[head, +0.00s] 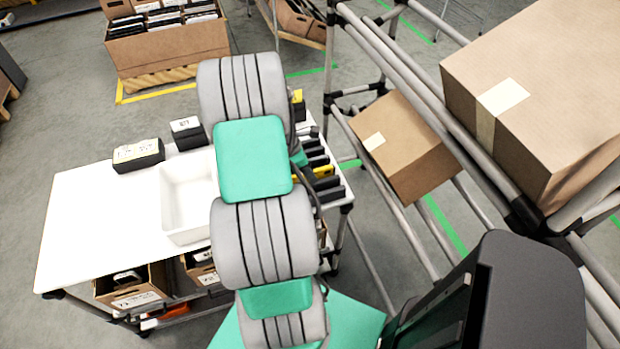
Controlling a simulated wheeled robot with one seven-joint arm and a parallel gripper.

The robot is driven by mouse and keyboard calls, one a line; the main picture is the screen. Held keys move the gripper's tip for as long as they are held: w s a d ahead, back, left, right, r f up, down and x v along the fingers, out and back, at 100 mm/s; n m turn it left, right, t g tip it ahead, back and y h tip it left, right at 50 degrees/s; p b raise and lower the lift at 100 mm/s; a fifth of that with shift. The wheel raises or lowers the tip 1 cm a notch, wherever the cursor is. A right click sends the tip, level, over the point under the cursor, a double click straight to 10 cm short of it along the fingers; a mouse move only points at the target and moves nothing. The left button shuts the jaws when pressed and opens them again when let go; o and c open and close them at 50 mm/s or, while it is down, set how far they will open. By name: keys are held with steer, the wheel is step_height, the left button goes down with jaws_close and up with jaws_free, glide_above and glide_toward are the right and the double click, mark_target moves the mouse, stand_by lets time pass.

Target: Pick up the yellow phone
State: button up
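A thin yellow edge (324,171) shows among several dark upright items in a rack at the right end of the white table (90,205). It may be the yellow phone, but it is too small and too covered to be sure. A second small yellow patch (298,96) shows just right of the top of my arm. My grey and green arm rises through the middle of the head view and covers part of the rack and table. My gripper is hidden, so its opening and anything in it cannot be seen.
A white bin (172,205) and two dark boxes with pale tops (138,155) (187,133) are on the table. Cartons (135,287) sit below it. At right, a pipe rack (420,95) holds a tilted carton (405,150) and a larger carton (550,75).

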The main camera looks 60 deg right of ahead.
jaws_close()
steer(key=shift+r, duration=0.15)
stand_by(0.4)
